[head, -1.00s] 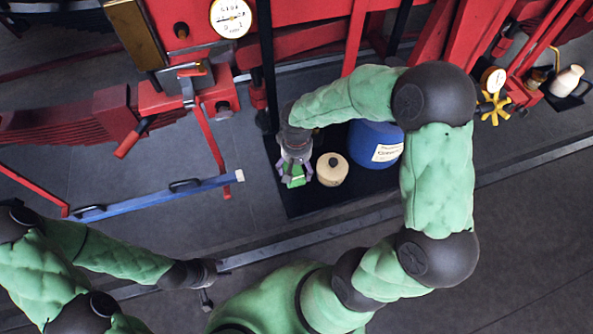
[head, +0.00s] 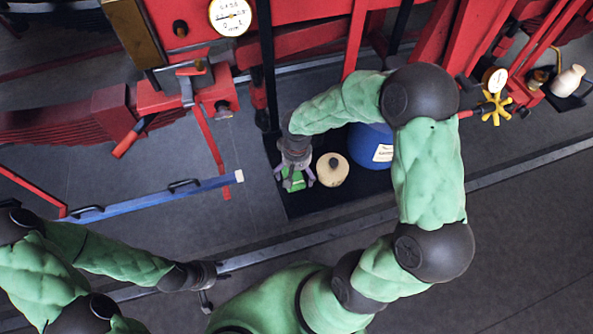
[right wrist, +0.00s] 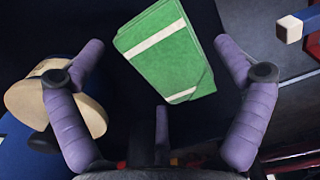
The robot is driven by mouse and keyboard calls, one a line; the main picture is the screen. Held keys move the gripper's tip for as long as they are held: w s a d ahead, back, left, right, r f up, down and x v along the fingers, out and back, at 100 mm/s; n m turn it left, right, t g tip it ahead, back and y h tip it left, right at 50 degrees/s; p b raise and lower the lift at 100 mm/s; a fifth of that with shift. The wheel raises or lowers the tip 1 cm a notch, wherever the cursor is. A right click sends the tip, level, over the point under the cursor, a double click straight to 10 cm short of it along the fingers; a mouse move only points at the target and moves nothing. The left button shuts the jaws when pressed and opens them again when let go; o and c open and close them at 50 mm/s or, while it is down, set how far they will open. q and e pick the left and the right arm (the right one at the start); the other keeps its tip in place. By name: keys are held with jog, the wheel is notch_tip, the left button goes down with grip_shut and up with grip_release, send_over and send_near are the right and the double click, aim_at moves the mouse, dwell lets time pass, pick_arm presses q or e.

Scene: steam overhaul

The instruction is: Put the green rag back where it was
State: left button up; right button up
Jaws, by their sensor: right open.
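The green rag (right wrist: 168,58), folded with pale stripes, lies flat on the dark mat or shelf (head: 310,206). In the head view the rag (head: 295,182) shows just under my right gripper (head: 294,180). In the right wrist view my right gripper (right wrist: 163,62) has its purple fingers spread wide on either side of the rag, apart from it. It is open and empty. My left gripper (head: 205,298) is at the lower left, away from the rag, and its fingers are too small to tell.
A cream round container (head: 332,170) stands right beside the rag, with a blue drum (head: 371,148) behind it. A blue bar (head: 150,196) with handles is to the left. Red machinery with gauges (head: 231,17) fills the back.

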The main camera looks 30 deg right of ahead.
aim_at(297, 172)
jog(key=shift+r, duration=0.35)
notch_tip(297, 172, up, 12)
jog(key=p, duration=0.2)
jog(key=shift+f, duration=0.2)
